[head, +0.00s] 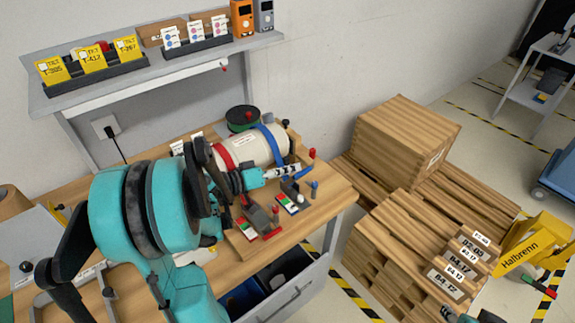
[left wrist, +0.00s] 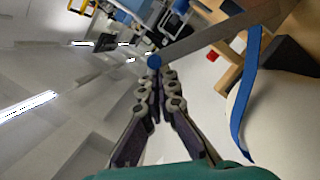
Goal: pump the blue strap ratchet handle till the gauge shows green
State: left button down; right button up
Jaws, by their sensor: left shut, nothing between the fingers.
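A pale cylinder (head: 258,150) lies on the wooden bench with a red strap (head: 224,158) and a blue strap (head: 272,141) around it. The blue strap also shows in the left wrist view (left wrist: 245,95). A blue-knobbed handle (head: 314,187) stands by the front ratchet, beside a small red, white and green gauge strip (head: 289,206); its reading is too small to tell. My left gripper (head: 298,169) is shut and empty just above the ratchets. In the left wrist view a blue knob (left wrist: 154,61) appears at its fingertips; contact is unclear. Teal and dark parts of my right arm show at the bottom right edge.
A red-tipped lever (head: 311,154) stands behind the gripper tips. Wooden crates (head: 405,135) and pallets stand to the right. A shelf (head: 165,70) hangs above the bench.

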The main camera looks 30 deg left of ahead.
pick_arm(q)
jog(key=s+d+f+m+y+b, duration=0.1)
jog(key=s+d+f+m+b, duration=0.1)
jog(key=d+f+m+b, duration=0.1)
jog(key=shift+d+f+m+y, duration=0.3)
jog(key=shift+d+f+m, duration=0.5)
jog(key=shift+d, duration=0.55)
